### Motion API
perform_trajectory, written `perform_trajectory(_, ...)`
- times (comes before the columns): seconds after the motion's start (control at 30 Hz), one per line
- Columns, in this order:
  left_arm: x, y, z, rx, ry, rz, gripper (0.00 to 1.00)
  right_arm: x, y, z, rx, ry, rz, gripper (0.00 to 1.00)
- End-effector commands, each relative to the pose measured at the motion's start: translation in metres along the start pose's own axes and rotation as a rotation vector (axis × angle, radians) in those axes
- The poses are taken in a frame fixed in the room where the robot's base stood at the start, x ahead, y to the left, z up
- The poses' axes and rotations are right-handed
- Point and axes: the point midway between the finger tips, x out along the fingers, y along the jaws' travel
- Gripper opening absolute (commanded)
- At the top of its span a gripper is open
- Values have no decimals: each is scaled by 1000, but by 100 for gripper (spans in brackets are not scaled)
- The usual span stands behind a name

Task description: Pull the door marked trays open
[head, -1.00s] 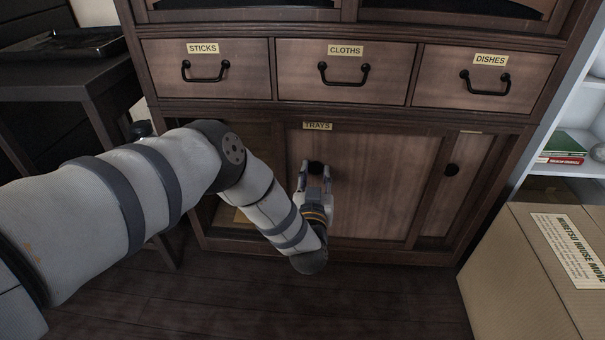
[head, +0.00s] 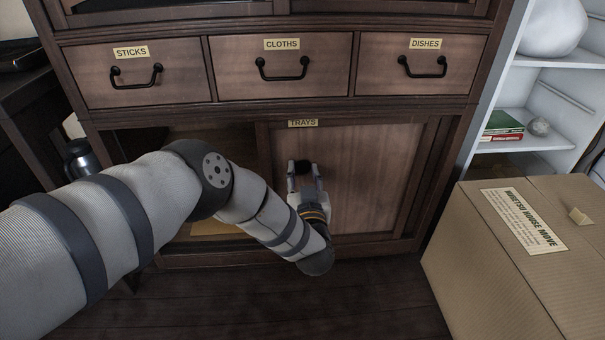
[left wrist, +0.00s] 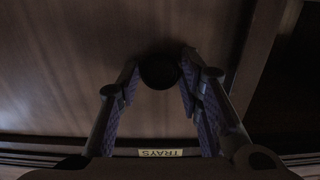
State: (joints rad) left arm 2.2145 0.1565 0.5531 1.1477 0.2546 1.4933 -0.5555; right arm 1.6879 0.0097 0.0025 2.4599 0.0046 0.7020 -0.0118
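The sliding door marked TRAYS (head: 370,180) is a brown wooden panel low in the cabinet. Its label (head: 303,123) is at the top left of the door, and it shows upside down in the left wrist view (left wrist: 160,153). The door stands to the right, with a dark opening (head: 195,145) on its left. My left gripper (head: 303,168) is at the door's round black knob (head: 301,165). In the left wrist view, its two fingers close in on either side of the knob (left wrist: 158,72). My right gripper is not in view.
Drawers marked STICKS (head: 140,80), CLOTHS (head: 285,75) and DISHES (head: 425,75) are shut above the door. A cardboard box (head: 520,260) stands on the floor at right, before a white shelf (head: 545,145). A dark flask (head: 82,160) stands at left.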

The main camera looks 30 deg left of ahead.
Motion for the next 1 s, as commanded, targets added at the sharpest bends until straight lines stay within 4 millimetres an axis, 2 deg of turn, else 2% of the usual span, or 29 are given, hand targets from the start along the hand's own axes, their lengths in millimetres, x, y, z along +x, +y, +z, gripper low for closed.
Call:
perform_trajectory(0.37,-2,0,0,0,0,1,51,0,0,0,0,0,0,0)
perform_trajectory(0.47,-17,1,0,1,-2,3,51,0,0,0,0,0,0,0)
perform_trajectory(0.7,-83,1,1,1,-3,5,51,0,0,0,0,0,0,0)
perform_trajectory(0.8,-103,0,0,2,-2,2,51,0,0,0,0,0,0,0)
perform_trajectory(1.0,-120,0,0,0,1,0,51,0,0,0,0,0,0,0)
